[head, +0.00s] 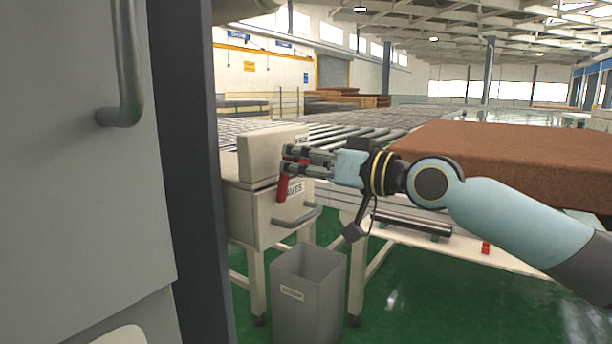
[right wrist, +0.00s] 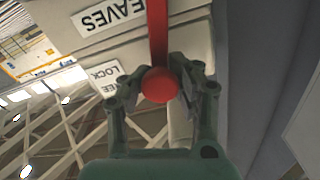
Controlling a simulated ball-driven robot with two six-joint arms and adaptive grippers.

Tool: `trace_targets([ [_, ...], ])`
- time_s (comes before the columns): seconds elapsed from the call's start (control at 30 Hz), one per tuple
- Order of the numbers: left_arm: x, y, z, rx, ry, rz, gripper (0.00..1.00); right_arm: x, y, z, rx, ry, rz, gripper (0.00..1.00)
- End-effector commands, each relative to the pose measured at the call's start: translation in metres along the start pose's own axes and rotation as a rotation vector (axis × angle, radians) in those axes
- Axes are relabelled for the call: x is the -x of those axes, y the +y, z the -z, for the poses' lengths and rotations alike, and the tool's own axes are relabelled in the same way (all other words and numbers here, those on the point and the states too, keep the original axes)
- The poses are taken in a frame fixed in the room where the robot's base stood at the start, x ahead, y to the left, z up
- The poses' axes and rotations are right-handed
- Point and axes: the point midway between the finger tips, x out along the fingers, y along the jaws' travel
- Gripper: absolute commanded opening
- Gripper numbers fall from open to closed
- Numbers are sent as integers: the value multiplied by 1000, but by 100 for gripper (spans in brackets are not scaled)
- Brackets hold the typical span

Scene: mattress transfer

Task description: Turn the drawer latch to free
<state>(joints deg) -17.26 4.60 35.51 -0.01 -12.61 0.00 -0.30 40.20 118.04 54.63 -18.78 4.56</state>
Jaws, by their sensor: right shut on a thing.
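The red drawer latch (head: 283,188) is on the front of the grey drawer unit (head: 248,210), above the drawer handle (head: 298,216). It hangs down, slightly tilted, below my right gripper (head: 290,161). My right gripper is shut on the latch, with its fingers on either side. In the right wrist view the latch's round red end (right wrist: 159,86) sits between the fingertips, and its bar runs up the picture. My left gripper is out of view.
A grey bin (head: 309,300) stands on the green floor below the drawer. A large grey cabinet (head: 80,180) with a handle fills the left side. A brown mattress (head: 500,160) lies at the right, behind my right arm. Roller conveyors (head: 370,125) run behind.

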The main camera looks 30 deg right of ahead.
Motion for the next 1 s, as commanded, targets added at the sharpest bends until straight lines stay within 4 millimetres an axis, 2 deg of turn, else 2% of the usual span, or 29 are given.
trace_targets([
  [0.17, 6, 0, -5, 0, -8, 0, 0, -5, 2, -2, -172, -12, -3, 0],
  [0.53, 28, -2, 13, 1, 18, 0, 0, -4, 2, -3, -524, -16, -6, 0],
  [1.0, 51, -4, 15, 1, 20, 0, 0, -4, 2, -4, -963, -15, -9, 0],
])
